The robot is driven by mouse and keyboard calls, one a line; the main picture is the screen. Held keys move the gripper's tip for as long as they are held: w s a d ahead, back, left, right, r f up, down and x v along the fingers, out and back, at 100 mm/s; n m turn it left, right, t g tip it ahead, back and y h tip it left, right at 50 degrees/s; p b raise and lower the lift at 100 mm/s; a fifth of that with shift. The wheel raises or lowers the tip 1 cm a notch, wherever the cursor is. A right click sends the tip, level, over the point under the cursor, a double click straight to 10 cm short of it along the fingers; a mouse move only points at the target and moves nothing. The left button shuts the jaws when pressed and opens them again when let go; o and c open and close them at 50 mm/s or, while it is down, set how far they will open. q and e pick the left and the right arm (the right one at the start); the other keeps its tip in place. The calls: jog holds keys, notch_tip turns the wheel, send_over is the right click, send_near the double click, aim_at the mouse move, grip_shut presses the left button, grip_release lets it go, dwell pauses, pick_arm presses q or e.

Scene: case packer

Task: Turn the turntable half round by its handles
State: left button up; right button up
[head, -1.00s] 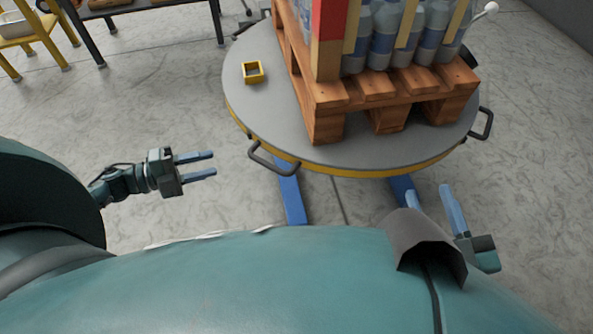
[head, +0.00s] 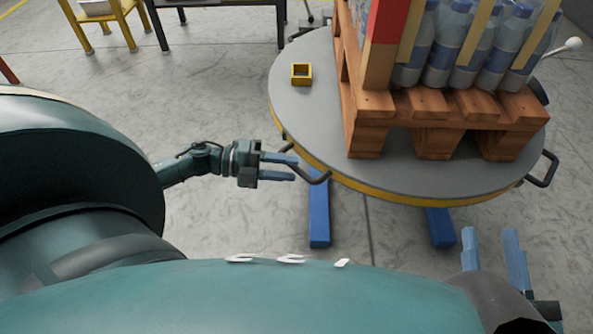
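The round grey turntable (head: 310,120) with a yellow rim carries a wooden pallet (head: 440,108) of bottles. A dark bar handle (head: 318,178) juts from its front left rim, and another handle (head: 543,170) from its right rim. My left gripper (head: 296,168) is open at the front left handle, its fingers pointing right and overlapping the near part of that handle in the picture. I cannot tell whether they touch it. My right gripper (head: 492,243) is open and empty at the lower right, below the turntable's edge and apart from the right handle.
A small yellow square block (head: 301,74) lies on the turntable's left part. Blue legs (head: 319,215) stick out below the turntable. A yellow stand (head: 122,22) and a dark table are at the back left. The floor left of the turntable is clear.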

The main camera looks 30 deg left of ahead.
pick_arm(q)
jog(key=shift+x, duration=1.4)
jog(key=shift+c, duration=0.3)
grip_shut()
